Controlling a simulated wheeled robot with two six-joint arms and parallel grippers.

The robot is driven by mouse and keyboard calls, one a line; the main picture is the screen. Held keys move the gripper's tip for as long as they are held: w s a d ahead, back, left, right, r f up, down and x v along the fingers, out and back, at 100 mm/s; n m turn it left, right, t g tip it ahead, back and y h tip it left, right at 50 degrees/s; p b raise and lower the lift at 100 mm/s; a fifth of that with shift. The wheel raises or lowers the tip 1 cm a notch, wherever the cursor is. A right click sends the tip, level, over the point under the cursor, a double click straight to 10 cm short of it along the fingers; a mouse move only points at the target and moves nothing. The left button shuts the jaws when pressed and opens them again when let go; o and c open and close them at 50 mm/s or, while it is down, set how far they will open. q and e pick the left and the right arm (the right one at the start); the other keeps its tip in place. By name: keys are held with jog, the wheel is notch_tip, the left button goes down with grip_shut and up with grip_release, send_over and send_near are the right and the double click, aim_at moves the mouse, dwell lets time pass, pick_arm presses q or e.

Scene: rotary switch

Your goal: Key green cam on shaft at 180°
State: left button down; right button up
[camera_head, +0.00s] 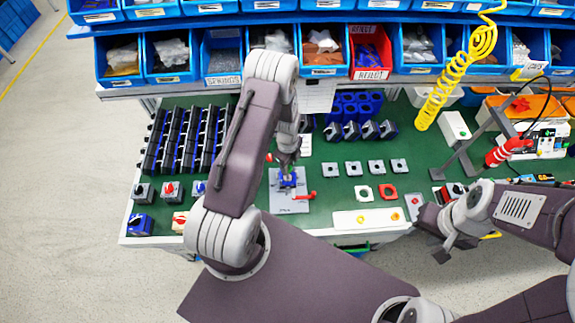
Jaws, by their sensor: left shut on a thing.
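My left gripper (287,168) points down over the blue switch body (283,183), which sits on a grey fixture plate (290,205) in the middle of the green bench. The gripper is shut on a small part at its tips, with a hint of green there, which looks like the green cam. The part is mostly hidden by the fingers. The shaft is too small and covered to make out, so I cannot tell the cam's angle or whether it touches the shaft. My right gripper (437,236) is at the bench's front right edge, away from the fixture; its jaw state is unclear.
Red clamp handles (305,196) stick out beside the switch body. Grey square plates (353,168) and red and white frames (375,192) lie to the right. A white tray (350,219) lies at the front. Racks of dark modules (185,140) stand left; blue bins (220,55) line the back.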

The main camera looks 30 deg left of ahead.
pick_arm(q)
jog(key=shift+f, duration=0.1)
jog(key=shift+f+b, duration=0.9)
jog(key=shift+f, duration=0.15)
jog(key=c, duration=1)
grip_release()
jog(key=shift+r, duration=0.1)
notch_tip(320, 180, up, 9)
jog(key=b, duration=0.1)
jog(key=shift+b, duration=0.4)
